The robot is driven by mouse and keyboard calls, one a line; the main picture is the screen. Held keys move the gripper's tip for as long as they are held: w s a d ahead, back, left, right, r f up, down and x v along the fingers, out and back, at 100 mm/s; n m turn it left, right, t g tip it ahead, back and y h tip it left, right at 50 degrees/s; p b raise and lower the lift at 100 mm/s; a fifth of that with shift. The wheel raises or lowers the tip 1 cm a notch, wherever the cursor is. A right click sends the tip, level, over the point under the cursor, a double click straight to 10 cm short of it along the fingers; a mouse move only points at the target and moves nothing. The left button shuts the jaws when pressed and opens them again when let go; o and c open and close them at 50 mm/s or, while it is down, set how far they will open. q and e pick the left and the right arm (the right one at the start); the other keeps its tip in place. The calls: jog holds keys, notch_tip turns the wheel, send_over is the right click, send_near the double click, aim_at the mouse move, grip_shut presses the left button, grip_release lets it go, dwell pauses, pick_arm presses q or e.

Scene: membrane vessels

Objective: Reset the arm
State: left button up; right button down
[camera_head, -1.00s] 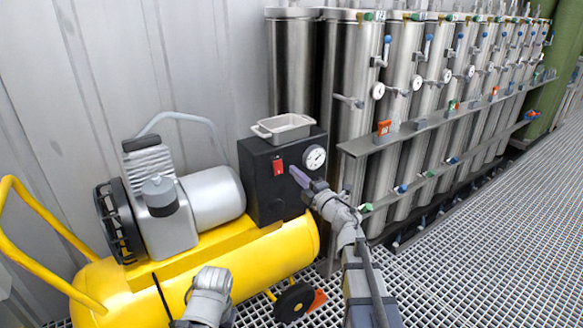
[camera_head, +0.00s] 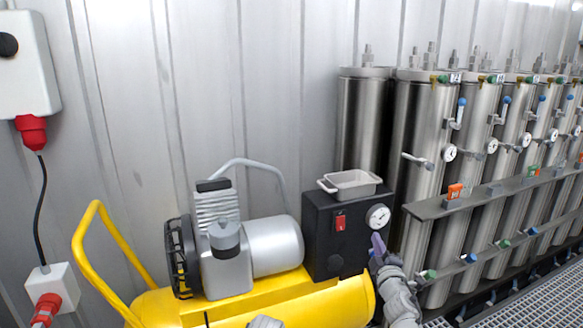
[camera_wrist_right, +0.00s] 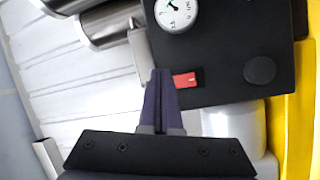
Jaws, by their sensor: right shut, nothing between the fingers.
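My right gripper (camera_head: 377,244) is shut and empty, with purple fingers. In the head view it shows at the lower right corner of the black control box (camera_head: 322,268), below the round gauge (camera_head: 378,217). In the right wrist view the shut fingers (camera_wrist_right: 160,78) point up at the box's face, beside the red switch (camera_wrist_right: 186,80); I cannot tell the gap. The red switch also shows in the head view (camera_head: 340,222). A small grey part of my left arm shows at the bottom edge; its gripper is not seen.
The yellow compressor (camera_head: 343,302) carries the black box and a grey motor (camera_head: 272,246). A grey tray (camera_head: 350,178) sits on the box. Steel vessels (camera_head: 417,130) with valves and shelves stand close on the right. A white wall box (camera_head: 22,70) hangs at left.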

jog(key=s+a+f+m+g+h, duration=0.25)
jog(key=f+m+g, duration=0.2)
jog(key=f, duration=0.35)
jog(key=s+a+f+m+g+h, duration=0.1)
jog(key=s+a+f+m+g, duration=0.35)
jog(key=f, duration=0.25)
jog(key=s+a+f+g+y, duration=0.1)
jog(key=s+a+f+g, duration=0.4)
jog(key=s, duration=0.4)
jog(key=s+a+f+g+y, duration=0.2)
jog(key=s+a+f+g, duration=0.25)
jog(key=s+a, duration=0.4)
notch_tip(320, 180, up, 28)
jog(key=s+p, duration=0.2)
jog(key=p, duration=2.5)
jog(key=shift+s+d+r+m+g+p, duration=0.25)
jog(key=shift+d+m+g+p, duration=0.1)
jog(key=shift+d, duration=0.1)
jog(key=shift+a, duration=0.1)
